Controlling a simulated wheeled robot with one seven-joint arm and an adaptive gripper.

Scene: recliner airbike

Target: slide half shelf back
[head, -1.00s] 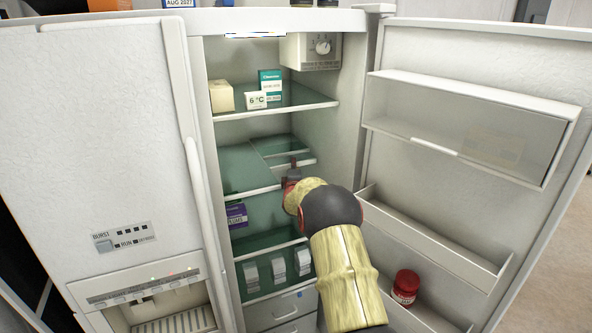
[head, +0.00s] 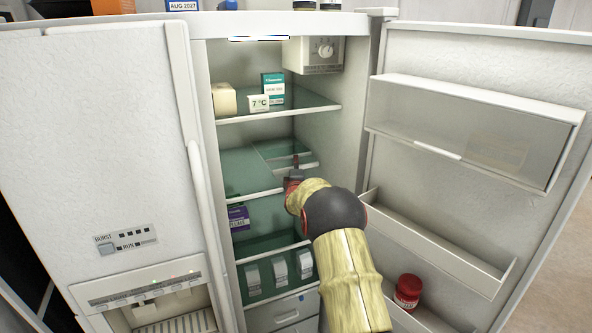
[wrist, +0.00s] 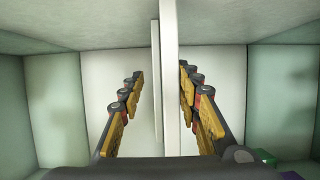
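The middle shelf inside the open fridge is in two glass halves with white front edges. The right half shelf (head: 278,150) sits farther back than the left half shelf (head: 246,170). My gripper (head: 294,163) is at the right half's front edge in the head view, its fingers partly hidden by my arm. In the wrist view, my gripper (wrist: 164,88) is open, one finger on each side of an upright-looking white edge strip (wrist: 171,75). The right finger is close to the strip and partly behind it; the left finger is apart. Contact cannot be told.
The upper shelf (head: 300,106) holds a cream block (head: 224,98), a teal carton (head: 273,88) and a temperature display (head: 258,103). A purple box (head: 238,218) stands below the left half. The open door's bins (head: 440,245) flank my arm on the right; one holds a red jar (head: 407,291).

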